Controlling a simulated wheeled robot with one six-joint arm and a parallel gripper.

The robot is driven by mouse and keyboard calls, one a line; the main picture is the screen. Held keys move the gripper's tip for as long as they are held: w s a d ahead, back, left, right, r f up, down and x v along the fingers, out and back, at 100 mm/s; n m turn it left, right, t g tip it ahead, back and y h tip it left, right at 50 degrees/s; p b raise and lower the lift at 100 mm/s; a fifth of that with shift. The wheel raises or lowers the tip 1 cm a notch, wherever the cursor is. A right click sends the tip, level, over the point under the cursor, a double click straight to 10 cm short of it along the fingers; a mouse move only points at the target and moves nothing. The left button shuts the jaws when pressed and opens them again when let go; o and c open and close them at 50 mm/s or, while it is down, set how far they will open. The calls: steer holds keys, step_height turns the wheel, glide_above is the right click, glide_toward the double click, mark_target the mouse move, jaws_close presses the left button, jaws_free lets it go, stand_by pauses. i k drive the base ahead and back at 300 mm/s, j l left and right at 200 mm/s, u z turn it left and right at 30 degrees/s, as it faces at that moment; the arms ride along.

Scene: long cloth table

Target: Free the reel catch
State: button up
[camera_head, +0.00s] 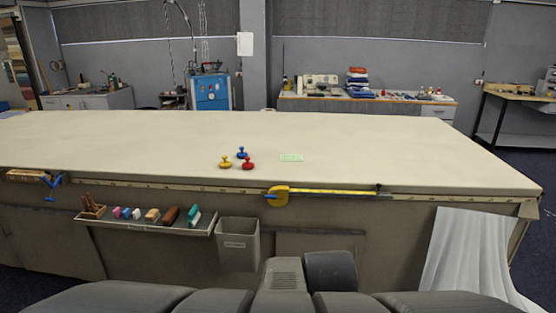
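A yellow tape reel (278,196) sits at the front edge of the long cloth table (90,140), a little right of centre. A small blue part shows on its left side; whether this is the catch I cannot tell. A yellow tape (335,191) runs right from the reel along the edge to a small dark piece (379,188). The catch's position is too small to make out. Grey and black parts of my own body fill the bottom of the view. My gripper is not in view.
A shelf (145,226) of small items and a grey bin (238,244) hang in front. White cloth (470,260) drapes at right. The tabletop is mostly clear.

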mark_target(272, 196)
steer(key=i+l, duration=0.15)
steer(key=i, duration=0.25)
steer(key=i+l, duration=0.15)
steer(key=i, duration=0.2)
steer(key=i+l, duration=0.15)
steer(key=i, duration=0.25)
steer(key=z, duration=0.05)
